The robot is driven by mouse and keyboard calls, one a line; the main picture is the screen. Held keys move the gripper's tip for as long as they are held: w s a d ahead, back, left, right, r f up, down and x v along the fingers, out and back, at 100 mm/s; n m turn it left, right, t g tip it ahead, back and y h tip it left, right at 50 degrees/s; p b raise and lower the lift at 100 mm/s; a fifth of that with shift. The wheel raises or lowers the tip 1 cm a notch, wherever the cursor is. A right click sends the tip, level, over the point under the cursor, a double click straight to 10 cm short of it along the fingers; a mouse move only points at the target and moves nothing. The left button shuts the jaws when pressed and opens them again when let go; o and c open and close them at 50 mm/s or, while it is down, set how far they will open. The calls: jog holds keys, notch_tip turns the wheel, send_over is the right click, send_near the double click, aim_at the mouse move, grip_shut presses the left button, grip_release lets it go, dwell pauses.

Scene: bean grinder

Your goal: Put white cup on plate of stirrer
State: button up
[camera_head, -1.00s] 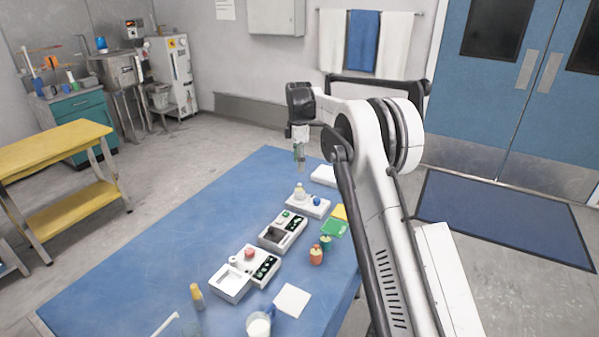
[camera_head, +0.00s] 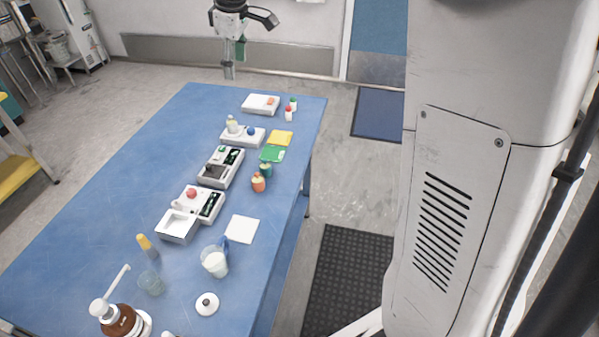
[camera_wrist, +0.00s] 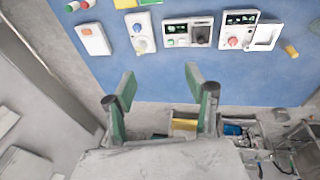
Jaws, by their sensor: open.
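A whitish cup (camera_head: 214,262) stands upright on the near right part of the blue table in the head view. Several white bench devices run in a row along the table. I cannot tell for sure which is the stirrer; one device (camera_head: 242,136) with a blue knob carries a small pale bottle, and it also shows in the wrist view (camera_wrist: 142,28). My gripper (camera_head: 228,72) is over the table's far end, well away from the cup. In the wrist view my gripper (camera_wrist: 160,74) has its green fingers apart with nothing between them. The cup is not identifiable there.
A device with a dark pan (camera_head: 213,170) and one with a red knob and white tray (camera_head: 178,226) stand mid-table. A brown bottle (camera_head: 122,320), clear beaker (camera_head: 151,283), white lid (camera_head: 207,304) and white sheet (camera_head: 242,229) lie near. The table's left side is clear.

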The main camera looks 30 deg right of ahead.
jog(key=s+r+m+t, duration=0.1)
jog(key=s+r+m, duration=0.15)
jog(key=s, duration=0.85)
jog(key=s+f+m+t, duration=0.1)
jog(key=s+f+m, duration=0.3)
jog(key=s, duration=0.7)
jog(key=s+f+m+t, duration=0.2)
jog(key=s+f, duration=0.4)
jog(key=s, duration=0.6)
jog(key=shift+f+m, duration=0.15)
jog(key=shift+m, duration=0.7)
jog(key=shift+s, duration=0.1)
jog(key=shift+f, duration=0.25)
